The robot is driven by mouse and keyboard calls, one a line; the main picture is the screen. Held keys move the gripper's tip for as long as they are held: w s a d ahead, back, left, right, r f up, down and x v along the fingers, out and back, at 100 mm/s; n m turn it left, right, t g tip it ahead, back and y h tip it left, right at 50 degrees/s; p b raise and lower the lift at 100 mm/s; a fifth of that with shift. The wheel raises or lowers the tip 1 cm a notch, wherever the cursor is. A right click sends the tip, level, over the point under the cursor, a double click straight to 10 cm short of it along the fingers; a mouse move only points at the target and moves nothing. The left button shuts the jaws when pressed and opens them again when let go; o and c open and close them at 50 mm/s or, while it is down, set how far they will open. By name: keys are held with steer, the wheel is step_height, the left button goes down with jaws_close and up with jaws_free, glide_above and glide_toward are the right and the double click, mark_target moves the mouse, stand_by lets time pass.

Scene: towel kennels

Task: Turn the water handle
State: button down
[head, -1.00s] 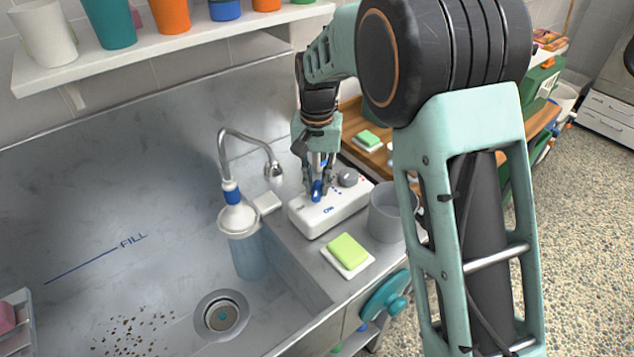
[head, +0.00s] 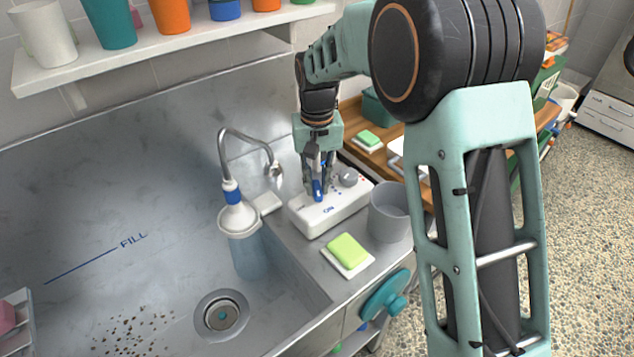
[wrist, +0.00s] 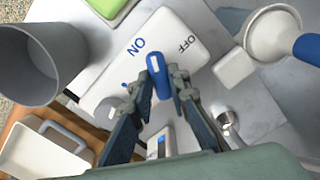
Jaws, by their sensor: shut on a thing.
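The water handle is a blue lever (head: 318,191) on top of a white control box (head: 318,220) beside the sink. The box is marked ON and OFF. In the wrist view the blue handle (wrist: 158,77) points between the two words, a little nearer ON. My gripper (head: 319,183) comes down on it from above. In the wrist view my gripper's fingers (wrist: 162,78) are shut on the handle, one on each side.
A grey cup (head: 389,215), a green sponge (head: 347,248) and a grey dial (head: 348,177) are close to my gripper. A shelf with cups (head: 170,40) runs above.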

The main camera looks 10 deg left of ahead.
mark_target(317, 187)
steer(key=c, duration=1.8)
jaws_free()
steer(key=shift+c, duration=0.2)
step_height(317, 187, up, 12)
